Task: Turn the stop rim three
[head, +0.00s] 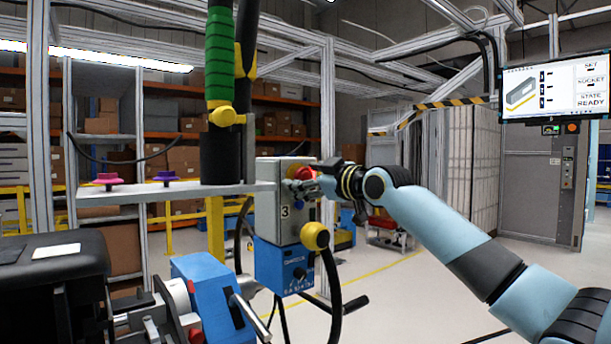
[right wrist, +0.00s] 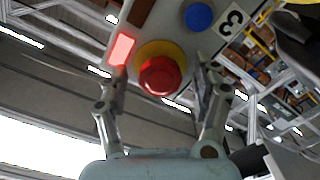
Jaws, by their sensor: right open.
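The stop control is a red mushroom knob (right wrist: 161,76) with a yellow collar (right wrist: 178,52) behind it, on a grey box (head: 268,205) marked 3. In the head view the red knob (head: 304,173) shows on the box's right face, partly behind my gripper. My right gripper (head: 308,184) is at that face. In the right wrist view its two fingers (right wrist: 158,92) are open, one on each side of the red knob, with visible gaps. I cannot tell whether a finger touches the box. My left gripper is not in view.
A lit red lamp (right wrist: 122,49) and a blue button (right wrist: 199,17) are beside the knob. A blue unit (head: 283,266) hangs under the box. A shelf (head: 150,193) holds pink and purple knobs. A screen (head: 556,87) reads "STATE READY".

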